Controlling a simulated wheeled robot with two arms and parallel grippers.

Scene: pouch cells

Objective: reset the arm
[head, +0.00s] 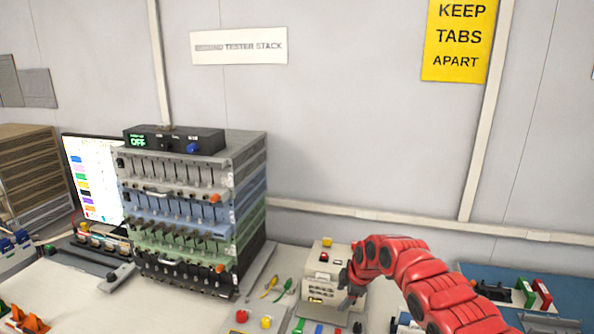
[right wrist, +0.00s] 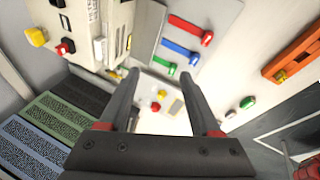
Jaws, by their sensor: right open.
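My right arm comes in red from the lower right in the head view. Its gripper (head: 347,299) is a small dark shape in front of the white box unit (head: 322,262) with red and yellow buttons. In the right wrist view my right gripper (right wrist: 158,75) has its two dark fingers spread apart, with nothing between them. Under and beyond the fingers lies the pale bench top with coloured connectors. My left gripper is not in view.
The tester stack (head: 190,215) stands left of my right gripper, with a black unit (head: 172,139) reading OFF on top. A blue mat (head: 560,289) with red and green parts lies at the right. Red, green and blue connectors (right wrist: 184,46) lie close to my fingers.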

